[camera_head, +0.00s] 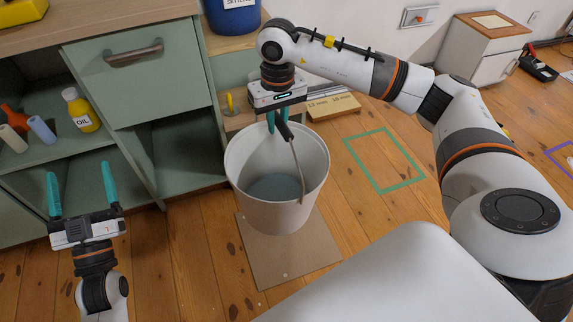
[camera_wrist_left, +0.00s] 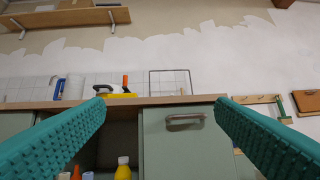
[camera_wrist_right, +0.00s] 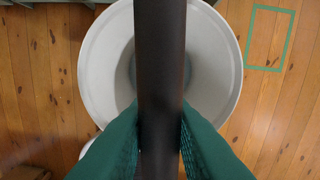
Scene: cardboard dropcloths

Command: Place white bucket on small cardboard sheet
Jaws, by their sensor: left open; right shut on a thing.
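The white bucket (camera_head: 248,190) hangs upright from its handle in the head view, with a grey-blue patch showing inside at its bottom. My right gripper (camera_head: 278,122) is shut on the bucket's dark handle grip (camera_wrist_right: 160,70). The bucket's open top (camera_wrist_right: 100,60) shows below the grip in the right wrist view. The small cardboard sheet (camera_head: 305,250) lies on the floor, partly hidden behind the bucket; whether the bucket touches it is hard to tell. My left gripper (camera_head: 80,190) is open and empty at the left, in front of the cabinet.
A green cabinet (camera_head: 150,85) with open shelves stands at the left, holding a yellow oil bottle (camera_head: 80,110). A blue container (camera_head: 232,15) is behind the bucket. A green taped rectangle (camera_head: 385,160) marks clear wooden floor to the right. A wooden board with labels (camera_head: 332,104) lies behind.

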